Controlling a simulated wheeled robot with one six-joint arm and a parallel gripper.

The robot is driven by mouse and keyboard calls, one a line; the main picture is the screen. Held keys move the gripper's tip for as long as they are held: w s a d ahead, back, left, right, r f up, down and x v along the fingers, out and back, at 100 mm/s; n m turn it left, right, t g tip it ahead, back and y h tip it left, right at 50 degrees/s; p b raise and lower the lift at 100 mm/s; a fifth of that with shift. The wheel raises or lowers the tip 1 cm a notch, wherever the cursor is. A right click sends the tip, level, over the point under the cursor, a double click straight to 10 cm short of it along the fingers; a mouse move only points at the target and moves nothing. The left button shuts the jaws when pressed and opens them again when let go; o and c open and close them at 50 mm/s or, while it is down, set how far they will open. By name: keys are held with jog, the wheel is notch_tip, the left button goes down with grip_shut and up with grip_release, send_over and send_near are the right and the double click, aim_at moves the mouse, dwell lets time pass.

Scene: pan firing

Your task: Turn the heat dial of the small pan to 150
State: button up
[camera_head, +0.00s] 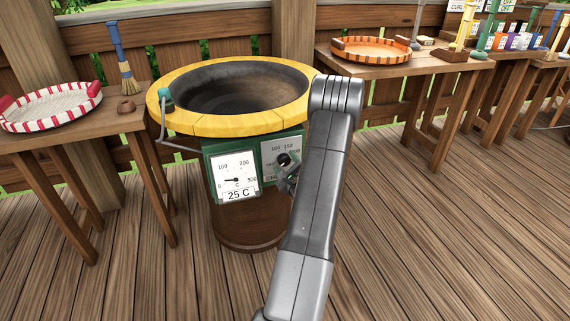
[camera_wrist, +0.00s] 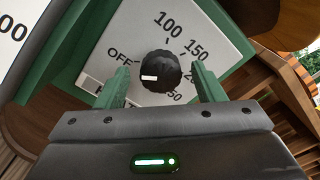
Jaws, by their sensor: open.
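The pan (camera_head: 235,125) has a yellow rim and a dark bowl on a brown round base. On its front is a green-framed dial panel, with a black dial (camera_wrist: 160,72) in the wrist view. The dial's white mark points left, near OFF; 100 and 150 are printed above and to the upper right. A gauge (camera_head: 236,177) left of the panel reads 25 C. My gripper (camera_wrist: 160,84) is open, its green fingers on either side of the dial; I cannot tell if they touch it. In the head view my arm hides part of the panel.
A table on the left holds a red-and-white tray (camera_head: 50,107) and a blue-handled brush (camera_head: 121,60). A table on the right holds an orange tray (camera_head: 371,48). A grey lever (camera_head: 166,118) with a teal knob is at the pan's left rim. The deck in front is clear.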

jog(key=shift+w+a, duration=0.2)
jog(key=shift+w, duration=0.35)
jog(key=c, duration=1)
jog(key=shift+o, duration=0.2)
